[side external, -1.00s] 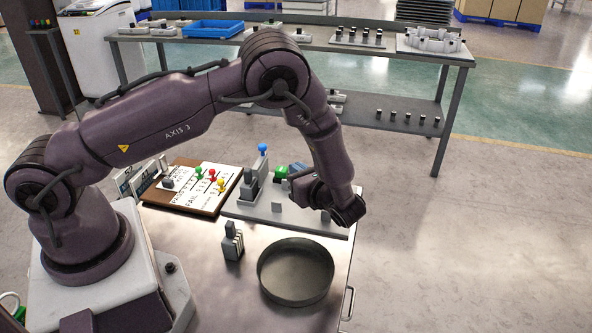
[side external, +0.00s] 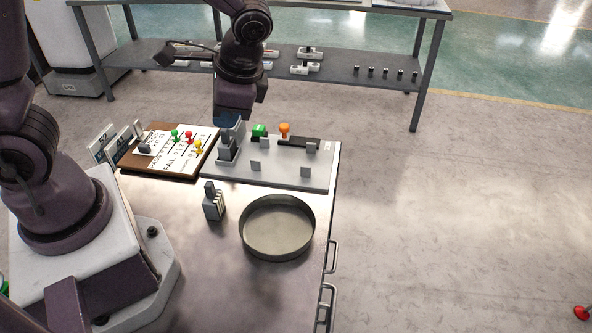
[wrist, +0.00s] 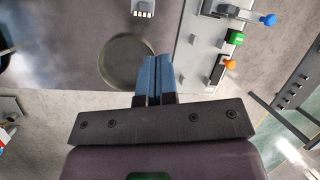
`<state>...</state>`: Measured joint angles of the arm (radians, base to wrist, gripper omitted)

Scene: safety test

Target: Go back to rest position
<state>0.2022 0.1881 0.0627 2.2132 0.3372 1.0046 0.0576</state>
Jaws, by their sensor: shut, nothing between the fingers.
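My gripper (side external: 231,128) is in the side view, pointing down in front of the fixture plate's left part. Its blue fingers (wrist: 158,62) are together and empty in the wrist view. The grey fixture plate (side external: 232,173) carries a lever clamp (side external: 227,152), a green button (side external: 259,130) and an orange-knobbed part (side external: 285,130). The clamp's blue knob (wrist: 268,20) shows in the wrist view but is hidden behind my gripper in the side view. The wrist view shows the fingertips apart from the plate, over the bench.
A round dark pan (side external: 277,252) and a small grey block stack (side external: 213,203) stand on the bench (side external: 195,270). A board with colored pegs (side external: 165,170) lies at the left. A shelf table (side external: 130,50) stands behind.

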